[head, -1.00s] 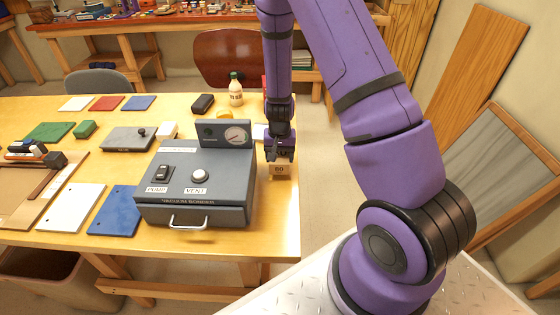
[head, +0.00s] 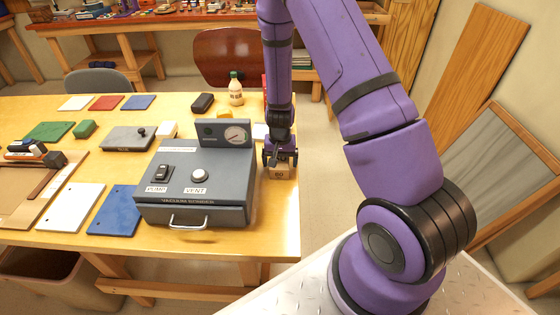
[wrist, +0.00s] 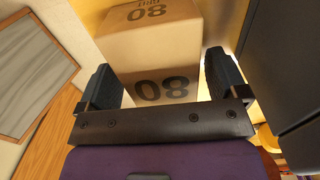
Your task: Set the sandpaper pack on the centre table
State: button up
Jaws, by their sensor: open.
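The sandpaper pack (head: 279,174) is a small tan box marked 80. It appears to rest upright on the wooden table (head: 268,226), close to its right edge and just right of the grey vacuum machine. My gripper (head: 280,158) is above it, pointing down, with its fingers open on either side of the pack. In the wrist view the pack (wrist: 150,45) stands between the two dark fingers, with a visible gap at the right finger. Contact at the left finger is unclear.
The grey vacuum machine (head: 195,185) with a gauge stands close left of my gripper. A cream bottle (head: 236,90), a black block (head: 203,103) and a yellow item (head: 225,114) lie behind. The table's front right corner is clear.

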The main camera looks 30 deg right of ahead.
jog(key=s+a+r+n+t+y, duration=0.1)
jog(key=s+a+r+n, duration=0.2)
jog(key=r, duration=1.3)
jog(key=s+a+r+t, duration=0.15)
jog(key=s+r, duration=0.25)
jog(key=r, duration=1.2)
jog(key=s+a+r+n+t, duration=0.1)
jog(key=s+r+n, duration=0.1)
jog(key=s+r, duration=0.4)
jog(key=s+a+r+n+t+h, duration=0.1)
jog(key=s+r, duration=0.5)
jog(key=s, duration=0.6)
jog(key=shift+s+a+n+t, duration=0.25)
jog(key=shift+s+n+t, duration=0.1)
jog(key=shift+n, duration=0.05)
